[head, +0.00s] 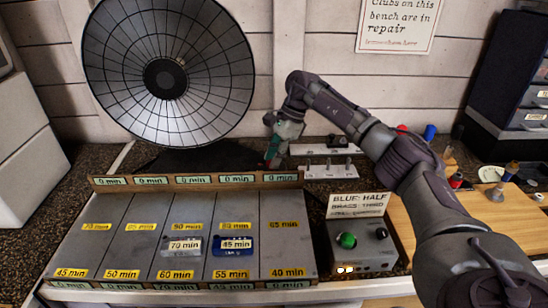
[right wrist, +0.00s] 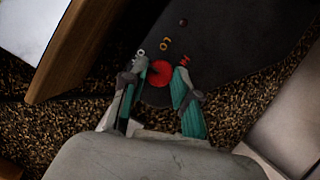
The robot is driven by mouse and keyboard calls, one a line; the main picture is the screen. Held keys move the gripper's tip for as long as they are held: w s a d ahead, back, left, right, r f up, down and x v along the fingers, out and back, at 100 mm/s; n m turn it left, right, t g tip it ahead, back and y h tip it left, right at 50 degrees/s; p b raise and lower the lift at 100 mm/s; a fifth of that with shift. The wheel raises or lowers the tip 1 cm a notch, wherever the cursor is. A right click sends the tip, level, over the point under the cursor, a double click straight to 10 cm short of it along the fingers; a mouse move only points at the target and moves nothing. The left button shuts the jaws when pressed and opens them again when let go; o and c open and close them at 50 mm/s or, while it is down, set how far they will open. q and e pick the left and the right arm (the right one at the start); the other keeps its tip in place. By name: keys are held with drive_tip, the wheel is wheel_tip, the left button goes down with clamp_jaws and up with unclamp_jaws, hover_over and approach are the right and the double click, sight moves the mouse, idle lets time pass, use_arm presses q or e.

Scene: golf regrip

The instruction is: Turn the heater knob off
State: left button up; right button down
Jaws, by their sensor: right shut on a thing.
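The heater is a large round dish (head: 168,75) with a wire grille, standing on a dark base (head: 195,160) at the back left of the bench. In the right wrist view, its red round knob (right wrist: 158,75) sits on the dark base (right wrist: 225,45). Small white, yellow and red marks lie around the knob. My right gripper (head: 273,160) is at the right end of the base, pointing down. In the right wrist view its green-padded fingers (right wrist: 160,82) are shut on the red knob, one on each side. My left gripper is out of view.
A sectioned tray (head: 130,235) with minute labels fills the front left and holds two labelled packs. A grey box (head: 372,262) with a green knob stands front right, below a sign (head: 358,204). A small rack (head: 328,170) is right of the gripper.

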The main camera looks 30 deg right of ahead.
drive_tip(key=shift+n, duration=0.4)
drive_tip(key=c, duration=0.9)
unclamp_jaws()
drive_tip(key=shift+f, duration=0.1)
drive_tip(key=shift+o, duration=0.2)
drive_tip(key=w+v, duration=0.1)
drive_tip(key=v, duration=1.1)
drive_tip(key=shift+s, duration=0.3)
